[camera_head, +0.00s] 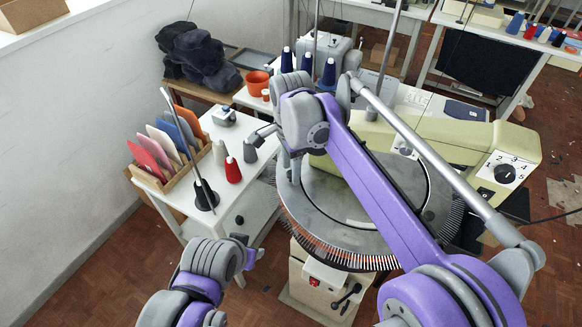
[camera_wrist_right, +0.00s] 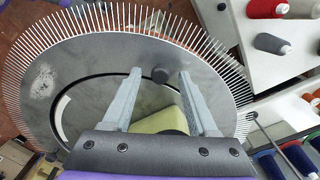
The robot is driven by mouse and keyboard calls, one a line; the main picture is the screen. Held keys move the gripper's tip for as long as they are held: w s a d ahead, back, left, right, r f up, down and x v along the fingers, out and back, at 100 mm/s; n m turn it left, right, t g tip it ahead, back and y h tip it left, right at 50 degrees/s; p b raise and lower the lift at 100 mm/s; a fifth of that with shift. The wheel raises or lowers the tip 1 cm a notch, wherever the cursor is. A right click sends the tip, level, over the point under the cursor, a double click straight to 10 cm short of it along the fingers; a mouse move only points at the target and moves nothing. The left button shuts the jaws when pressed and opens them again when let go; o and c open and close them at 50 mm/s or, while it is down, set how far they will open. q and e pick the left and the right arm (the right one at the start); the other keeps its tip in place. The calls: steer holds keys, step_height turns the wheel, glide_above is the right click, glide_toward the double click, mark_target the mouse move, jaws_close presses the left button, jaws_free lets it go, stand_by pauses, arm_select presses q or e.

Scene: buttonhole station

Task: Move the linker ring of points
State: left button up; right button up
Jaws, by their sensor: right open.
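The linker (camera_head: 440,145) is a pale green machine with a round grey plate. In the right wrist view the ring (camera_wrist_right: 213,49) curves across the top. My right gripper (camera_head: 288,166) is over the plate's left part.
A white side table (camera_head: 189,208) on the left holds yarn cones (camera_head: 233,170), a rack of coloured cards (camera_head: 165,145) and a thin rod on a black base (camera_head: 206,196). More blue cones (camera_head: 329,72) stand behind my right arm. Floor (camera_head: 90,260) is clear at lower left.

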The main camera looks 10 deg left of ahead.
step_height(320, 180, up, 11)
steer(key=p, duration=0.1)
steer(key=shift+f, duration=0.15)
